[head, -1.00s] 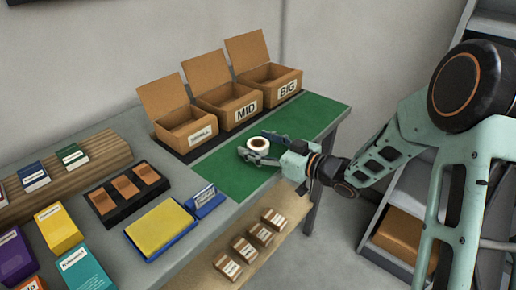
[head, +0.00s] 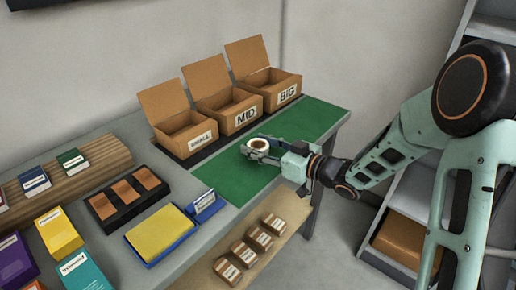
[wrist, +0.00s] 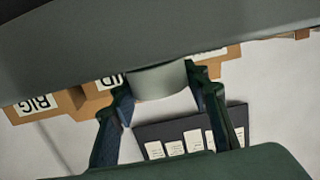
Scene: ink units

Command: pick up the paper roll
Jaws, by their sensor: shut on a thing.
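The paper roll (head: 258,143) is a small white ring with a brown core, at the green mat (head: 308,123) on the table. My gripper (head: 261,148) reaches in from the right and is shut on the roll, with a finger on either side of it. In the wrist view the roll (wrist: 158,82) shows as a pale curved band between the two dark fingertips of my gripper (wrist: 160,88). I cannot tell whether the roll touches the mat.
Open cardboard boxes labelled small (head: 186,133), MID (head: 228,107) and BIG (head: 273,88) stand behind the mat. A yellow pad in a blue tray (head: 160,234) and a blue card stand (head: 205,206) lie left. Several small cartons (head: 249,252) sit on a lower shelf.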

